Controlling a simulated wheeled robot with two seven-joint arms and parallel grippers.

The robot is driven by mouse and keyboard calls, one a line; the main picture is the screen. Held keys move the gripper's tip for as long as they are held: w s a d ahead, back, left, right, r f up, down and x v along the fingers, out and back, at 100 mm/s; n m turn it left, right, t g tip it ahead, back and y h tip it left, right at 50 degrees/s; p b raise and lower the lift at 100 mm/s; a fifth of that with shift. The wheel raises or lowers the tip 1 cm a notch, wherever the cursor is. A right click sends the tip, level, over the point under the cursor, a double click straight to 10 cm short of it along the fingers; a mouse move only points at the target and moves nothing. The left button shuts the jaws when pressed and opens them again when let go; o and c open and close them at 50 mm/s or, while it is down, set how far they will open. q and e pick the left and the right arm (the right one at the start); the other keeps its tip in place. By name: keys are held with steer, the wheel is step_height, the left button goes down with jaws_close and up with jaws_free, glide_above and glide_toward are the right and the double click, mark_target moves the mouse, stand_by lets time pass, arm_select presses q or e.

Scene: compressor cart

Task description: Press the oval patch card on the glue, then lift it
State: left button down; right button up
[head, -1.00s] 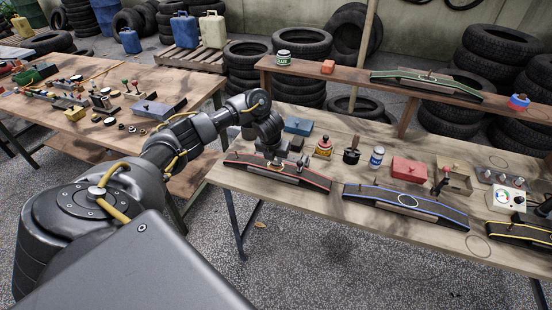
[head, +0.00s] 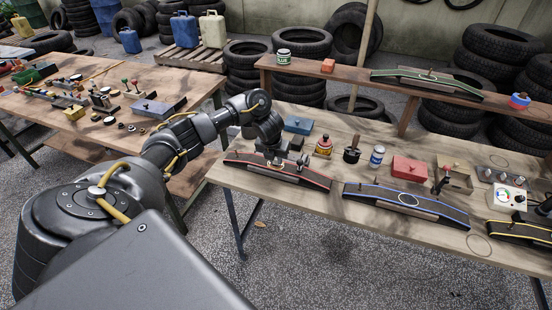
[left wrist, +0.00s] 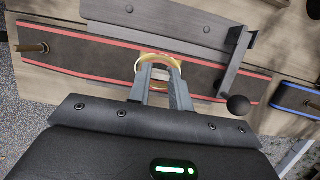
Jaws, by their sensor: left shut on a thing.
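My left gripper (head: 273,158) reaches down to the red-edged dark strip (head: 305,178) at the near left of the right bench. In the left wrist view its fingertips (left wrist: 161,70) are at a pale yellow oval (left wrist: 150,57), which I take for the oval patch card, over the strip (left wrist: 105,58). The gripper is shut on it. The fingers hide part of the card. Any glue beneath is hidden, and I cannot tell whether card and strip touch. My right gripper is not in view.
A lever arm with a black ball knob (left wrist: 238,105) is close right of the fingers. A blue-edged strip (head: 440,211) lies to the right.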

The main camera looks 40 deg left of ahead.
arm_select(q)
steer(key=shift+r+p, duration=0.55)
steer(key=shift+p, duration=0.05)
step_height(320, 180, up, 7)
steer(key=p, duration=0.6)
steer(key=shift+f, duration=0.1)
stand_by(0.5)
